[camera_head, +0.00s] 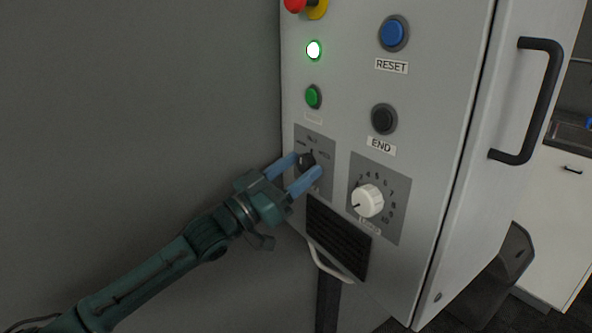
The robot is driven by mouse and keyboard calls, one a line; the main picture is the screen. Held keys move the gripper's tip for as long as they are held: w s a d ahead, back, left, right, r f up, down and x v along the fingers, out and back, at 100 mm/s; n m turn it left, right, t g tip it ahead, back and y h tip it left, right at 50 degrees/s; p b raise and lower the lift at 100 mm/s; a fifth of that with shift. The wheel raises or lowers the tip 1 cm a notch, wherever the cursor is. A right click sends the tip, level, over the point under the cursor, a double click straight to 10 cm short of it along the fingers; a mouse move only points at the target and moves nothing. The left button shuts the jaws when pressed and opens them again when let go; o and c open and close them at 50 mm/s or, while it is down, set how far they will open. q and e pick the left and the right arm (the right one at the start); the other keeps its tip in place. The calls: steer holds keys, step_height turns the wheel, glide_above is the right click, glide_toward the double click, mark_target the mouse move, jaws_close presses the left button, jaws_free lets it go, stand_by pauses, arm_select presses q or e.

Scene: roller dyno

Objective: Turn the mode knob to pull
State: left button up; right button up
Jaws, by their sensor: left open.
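The mode knob (307,161) is a small black knob on a dark plate on the front of the grey control cabinet. Its plate carries small labels that are too small to read, and part of it is hidden by my gripper. My left gripper (308,168) has blue fingers and is open, with its fingertips on either side of the knob. I cannot tell whether the fingers touch it. My right gripper is not in view.
A white numbered dial (367,200) sits right of the mode knob. Above are a blue RESET button (393,34), a black END button (383,119), a green button (313,97), a lit lamp (314,49) and a red emergency stop (296,5). A black handle (532,102) juts out at right.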

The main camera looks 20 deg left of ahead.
arm_select(q)
steer(key=b+v, duration=0.1)
steer(key=v, duration=1.2)
steer(key=shift+b, duration=0.4)
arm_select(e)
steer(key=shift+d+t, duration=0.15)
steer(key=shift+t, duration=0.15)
arm_select(q)
steer(key=shift+s, duration=0.1)
